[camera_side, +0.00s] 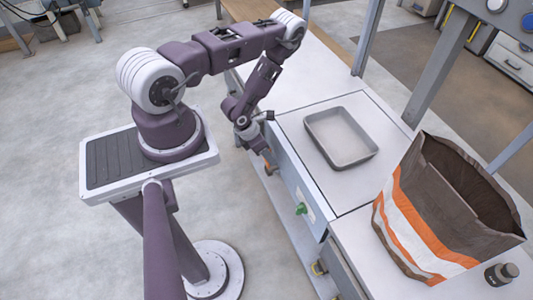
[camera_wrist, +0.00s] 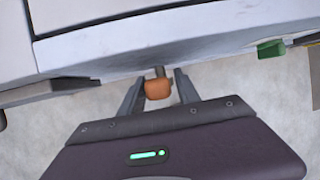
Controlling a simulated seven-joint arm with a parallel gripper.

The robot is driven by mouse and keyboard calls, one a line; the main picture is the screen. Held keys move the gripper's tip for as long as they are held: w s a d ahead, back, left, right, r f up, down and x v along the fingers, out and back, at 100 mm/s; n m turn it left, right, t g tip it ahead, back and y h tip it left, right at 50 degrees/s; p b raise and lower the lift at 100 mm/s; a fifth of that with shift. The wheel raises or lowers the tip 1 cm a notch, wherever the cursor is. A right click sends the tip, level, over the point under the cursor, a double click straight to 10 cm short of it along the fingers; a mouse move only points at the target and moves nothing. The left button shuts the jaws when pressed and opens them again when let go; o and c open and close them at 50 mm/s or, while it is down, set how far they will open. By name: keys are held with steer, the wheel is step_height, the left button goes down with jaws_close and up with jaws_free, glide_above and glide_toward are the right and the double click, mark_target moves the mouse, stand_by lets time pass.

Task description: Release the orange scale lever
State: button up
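The orange scale lever (camera_wrist: 158,89) sticks out on a short grey stem from the front face of the bench in the wrist view. Only a small bit of orange shows in the side view, by the bench front below my wrist. My gripper (camera_wrist: 159,85) has its two fingers on either side of the orange knob. They look spread apart, with a clear gap on the right and a narrow one on the left. Whether the left finger touches the knob is hard to tell. In the side view my gripper is small and partly hidden against the bench front.
A green knob (camera_wrist: 271,48) sits further right on the same front face, also seen in the side view (camera_side: 301,208). A grey tray (camera_side: 312,151) rests on the scale top. A brown, white and orange bag (camera_side: 420,235) and a dark bottle (camera_side: 500,274) stand to the right.

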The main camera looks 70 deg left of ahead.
steer(key=shift+o, duration=0.4)
steer(key=shift+s, duration=0.1)
steer(key=v, duration=0.7)
steer(key=shift+c, duration=0.2)
steer(key=shift+a, duration=0.1)
steer(key=c, duration=0.4)
steer(key=w+a+n+h, duration=0.1)
steer(key=w+n+h, duration=0.1)
steer(key=shift+w+a+n, duration=0.3)
steer(key=shift+a, duration=0.1)
jaws_close()
steer(key=a+r+m+g+h, duration=0.1)
steer(key=a+r+m+g, duration=0.3)
steer(key=a, duration=0.6)
steer(key=d+f+n, duration=0.1)
steer(key=d+f, duration=0.7)
steer(key=shift+d+g, duration=0.3)
